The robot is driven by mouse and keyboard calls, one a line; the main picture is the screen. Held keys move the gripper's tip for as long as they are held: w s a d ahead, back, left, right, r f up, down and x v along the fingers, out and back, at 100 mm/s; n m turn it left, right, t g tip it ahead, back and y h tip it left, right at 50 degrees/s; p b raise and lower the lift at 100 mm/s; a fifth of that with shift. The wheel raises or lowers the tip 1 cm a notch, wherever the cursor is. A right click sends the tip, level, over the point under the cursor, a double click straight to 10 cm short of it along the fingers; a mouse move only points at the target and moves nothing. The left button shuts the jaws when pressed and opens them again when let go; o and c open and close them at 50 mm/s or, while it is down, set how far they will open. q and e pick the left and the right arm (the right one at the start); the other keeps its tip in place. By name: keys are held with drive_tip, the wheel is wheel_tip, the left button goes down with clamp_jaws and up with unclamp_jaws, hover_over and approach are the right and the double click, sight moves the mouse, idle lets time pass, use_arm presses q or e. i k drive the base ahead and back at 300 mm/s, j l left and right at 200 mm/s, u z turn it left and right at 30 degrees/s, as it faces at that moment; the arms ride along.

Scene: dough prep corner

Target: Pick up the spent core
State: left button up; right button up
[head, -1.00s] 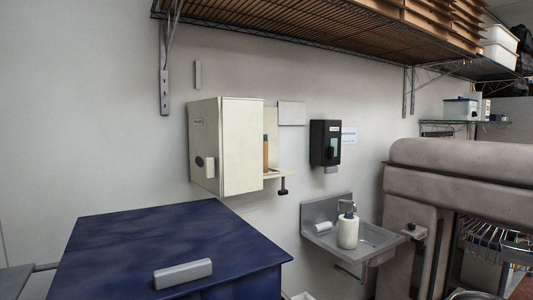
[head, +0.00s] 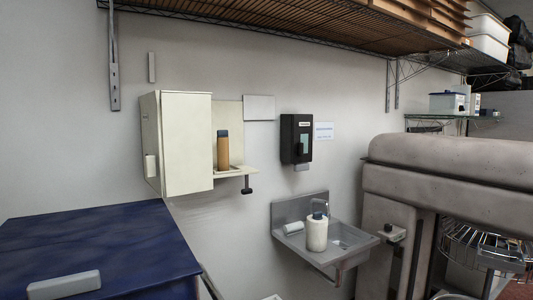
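A brown, cardboard-coloured cylinder (head: 223,154) with a dark blue-grey top stands upright in the open cream dispenser on the wall; it looks like the spent core. It rests on or just above the dispenser's small shelf (head: 238,172); I cannot tell which. The dispenser's cover (head: 187,142) is swung out to the left of the cylinder and leaves it in plain sight. A small white roll (head: 293,228) lies at the left side of the sink. Neither of my grippers is in view.
A blue-topped chest (head: 105,240) with a grey handle stands at the lower left. A metal sink (head: 350,238) with a white pump bottle (head: 317,233) is below right of the dispenser. A black dispenser (head: 297,138) hangs nearby. A large grey machine (head: 450,170) fills the right.

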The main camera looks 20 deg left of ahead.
sight(222, 141)
drive_tip(key=i+l+z, duration=0.7)
drive_tip(key=i, duration=0.2)
drive_tip(key=i+u, duration=0.45)
drive_tip(key=i+l+u, duration=0.15)
drive_tip(key=i+u, duration=0.35)
drive_tip(key=i, duration=0.15)
